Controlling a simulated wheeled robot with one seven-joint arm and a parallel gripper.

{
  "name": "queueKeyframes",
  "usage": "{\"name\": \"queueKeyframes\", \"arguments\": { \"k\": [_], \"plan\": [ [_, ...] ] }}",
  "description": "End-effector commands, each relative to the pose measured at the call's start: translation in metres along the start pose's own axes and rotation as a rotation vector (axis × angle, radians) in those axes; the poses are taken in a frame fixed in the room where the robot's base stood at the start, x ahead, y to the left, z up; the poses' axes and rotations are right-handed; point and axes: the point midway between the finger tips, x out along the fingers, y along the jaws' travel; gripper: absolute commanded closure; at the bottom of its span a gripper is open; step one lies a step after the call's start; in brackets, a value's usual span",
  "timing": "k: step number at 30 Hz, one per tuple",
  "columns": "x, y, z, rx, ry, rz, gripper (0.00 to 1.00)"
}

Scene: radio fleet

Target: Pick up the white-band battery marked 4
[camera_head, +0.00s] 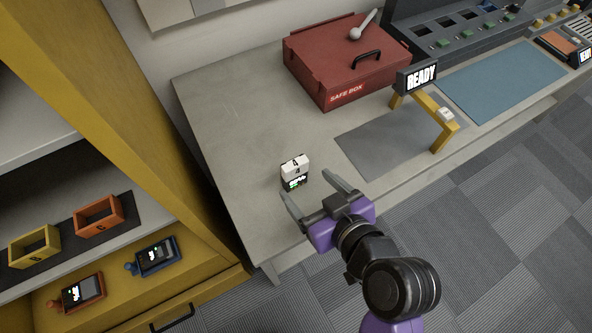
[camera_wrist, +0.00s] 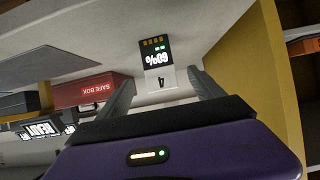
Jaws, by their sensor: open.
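The white-band battery marked 4 (camera_head: 295,172) stands on the grey table near its front edge, with a white top and a dark lower part with a lit display. In the wrist view the battery (camera_wrist: 156,62) shows a "60%" display, several gold contacts and a white band with a 4. My gripper (camera_head: 315,187) is open and empty beside the battery, its fingers pointing toward it. In the wrist view the battery lies ahead of my fingertips (camera_wrist: 160,80), roughly between their lines. I cannot tell the exact gap.
A red safe box (camera_head: 345,62) stands at the back of the table. A yellow arch with a READY sign (camera_head: 421,77) stands right of the battery over a grey mat (camera_head: 375,143). A yellow shelf unit (camera_head: 150,130) rises at the left. Table around the battery is clear.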

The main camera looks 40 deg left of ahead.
Motion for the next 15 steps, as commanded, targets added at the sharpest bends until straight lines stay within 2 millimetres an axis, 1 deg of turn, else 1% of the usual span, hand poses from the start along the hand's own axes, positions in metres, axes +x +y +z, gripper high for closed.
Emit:
{"name": "queueKeyframes", "arguments": {
  "k": [3, 8, 15],
  "plan": [
    [0.013, -0.001, 0.0, -0.002, -0.003, -0.005, 0.23],
    [0.028, -0.001, -0.001, -0.001, -0.002, -0.002, 0.23],
    [0.061, 0.001, -0.003, -0.001, -0.002, -0.002, 0.23]
  ]
}}
